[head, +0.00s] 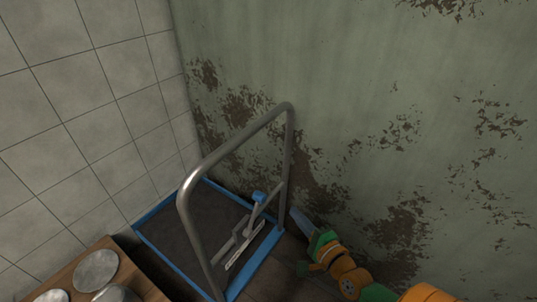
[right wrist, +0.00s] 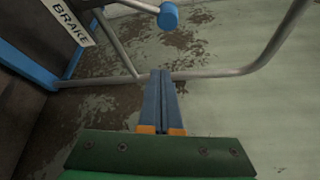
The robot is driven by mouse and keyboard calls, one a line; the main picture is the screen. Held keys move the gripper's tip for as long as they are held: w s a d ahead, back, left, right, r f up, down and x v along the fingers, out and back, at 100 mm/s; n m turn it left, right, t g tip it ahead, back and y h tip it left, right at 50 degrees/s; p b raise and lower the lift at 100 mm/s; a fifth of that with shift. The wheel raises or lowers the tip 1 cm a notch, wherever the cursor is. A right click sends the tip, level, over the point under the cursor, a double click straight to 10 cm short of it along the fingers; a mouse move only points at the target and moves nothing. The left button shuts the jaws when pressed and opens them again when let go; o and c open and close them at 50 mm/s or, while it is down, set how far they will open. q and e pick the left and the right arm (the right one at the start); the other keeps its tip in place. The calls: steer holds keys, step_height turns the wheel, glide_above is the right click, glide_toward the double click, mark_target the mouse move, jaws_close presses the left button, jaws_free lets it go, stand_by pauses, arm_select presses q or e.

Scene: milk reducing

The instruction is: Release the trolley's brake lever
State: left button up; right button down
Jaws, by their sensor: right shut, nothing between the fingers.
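The trolley (head: 152,213) has a dark deck with a blue rim and a tall grey tube handle (head: 184,196). Its brake lever (head: 246,228) is a grey bar with a blue knob (head: 259,196) at its upper end, inside the handle frame. In the right wrist view, the blue knob (right wrist: 168,16) is at the top, beyond the fingertips, and a "BRAKE" label (right wrist: 70,20) is at upper left. My right gripper (head: 296,213) is shut and empty, to the right of the handle's near upright, apart from the knob. It also shows in the right wrist view (right wrist: 160,75). My left gripper is out of view.
A peeling green wall (head: 400,110) stands behind and to the right of the trolley. A tiled wall (head: 90,110) is at left. A wooden top (head: 146,288) with round metal lids (head: 95,270) is at lower left. The handle tube (right wrist: 230,74) crosses the right wrist view.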

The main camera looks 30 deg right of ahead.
mark_target(254, 215)
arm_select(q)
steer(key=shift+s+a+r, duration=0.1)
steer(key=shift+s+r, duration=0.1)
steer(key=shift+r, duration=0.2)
arm_select(e)
steer(key=w+a, duration=0.3)
steer(key=w, duration=0.6)
steer(key=shift+w, duration=0.2)
steer(key=shift+a+r, duration=0.15)
